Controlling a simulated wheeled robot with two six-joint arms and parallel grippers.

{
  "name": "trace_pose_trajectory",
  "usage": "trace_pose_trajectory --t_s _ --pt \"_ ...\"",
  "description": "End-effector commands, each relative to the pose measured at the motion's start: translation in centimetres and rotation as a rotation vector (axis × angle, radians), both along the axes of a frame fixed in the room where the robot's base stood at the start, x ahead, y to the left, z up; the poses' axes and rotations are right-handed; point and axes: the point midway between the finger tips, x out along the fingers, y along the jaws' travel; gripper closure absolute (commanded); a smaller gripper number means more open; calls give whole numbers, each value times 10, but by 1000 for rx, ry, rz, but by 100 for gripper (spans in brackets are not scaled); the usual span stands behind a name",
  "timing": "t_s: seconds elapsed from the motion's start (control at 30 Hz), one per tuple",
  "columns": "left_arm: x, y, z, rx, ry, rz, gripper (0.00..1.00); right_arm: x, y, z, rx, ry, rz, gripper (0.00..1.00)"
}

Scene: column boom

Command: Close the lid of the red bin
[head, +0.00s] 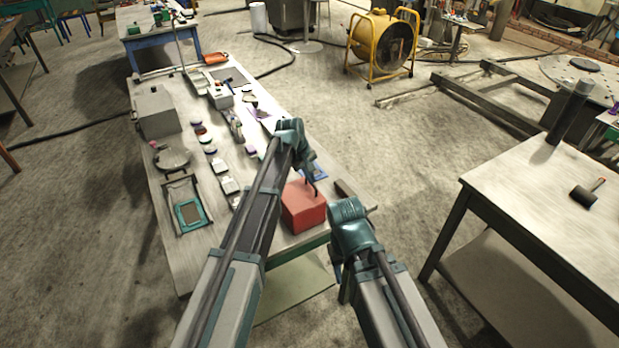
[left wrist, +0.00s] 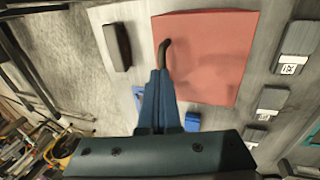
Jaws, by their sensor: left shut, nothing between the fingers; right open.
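The red bin (head: 303,212) stands on the near right end of the long workbench. In the left wrist view its flat red top (left wrist: 212,62) fills the upper middle, with no opening showing. It looks shut or nearly shut; a small gap cannot be ruled out. My left gripper (head: 314,188) is shut and empty, at the bin's far upper edge in the head view. In the left wrist view its fingertips (left wrist: 164,48) overlap the edge of the red top; contact is unclear. My right gripper (head: 345,290) hangs beside the bench's near end, open, mostly hidden by its arm.
A dark block (head: 345,188) lies right of the bin; it also shows in the left wrist view (left wrist: 117,46). Several small items crowd the workbench (head: 262,258) to the left. A second table (head: 550,215) stands right, with open floor between.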

Motion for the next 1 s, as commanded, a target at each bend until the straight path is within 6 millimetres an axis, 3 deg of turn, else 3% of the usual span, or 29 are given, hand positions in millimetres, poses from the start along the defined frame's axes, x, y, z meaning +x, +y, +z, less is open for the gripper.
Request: trace_pose_trajectory --t_s 0.37,0.57,1.0 --pt "-1 -3 0 -3 3 -3 100 0 0 0 0 0 0 56" --pt "-2 0 10 -3 2 -3 100 0 0 10 0 0 0 56" --pt "-9 13 69 -1 -1 -1 100 0 0 69 2 0 -8 56"
